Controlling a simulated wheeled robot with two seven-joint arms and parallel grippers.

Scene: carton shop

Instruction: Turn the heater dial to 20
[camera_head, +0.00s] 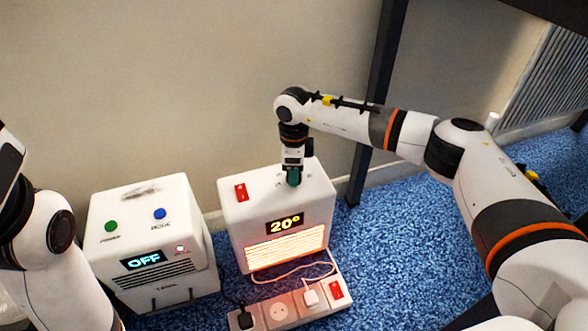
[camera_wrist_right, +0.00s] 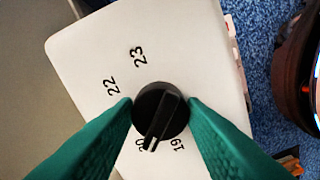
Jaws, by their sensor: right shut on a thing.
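The heater (camera_head: 240,212) is a white box with a red switch on top, a display (camera_head: 284,222) reading 20° and glowing orange bars on its front. My right gripper (camera_head: 293,177) points down onto its top. In the right wrist view, its green fingers are shut on the black dial (camera_wrist_right: 160,110), one on each side. The dial's white mark points to the lower left, at the partly hidden 20. The numbers 19, 22 and 23 also show around it. My left arm shows at the left edge, but its gripper is out of view.
A second white box (camera_head: 150,215) stands to the left, with green and blue buttons and a display reading OFF. A power strip (camera_head: 280,312) with plugs and cables lies in front of the heater. A dark post (camera_head: 378,100) and the wall stand behind.

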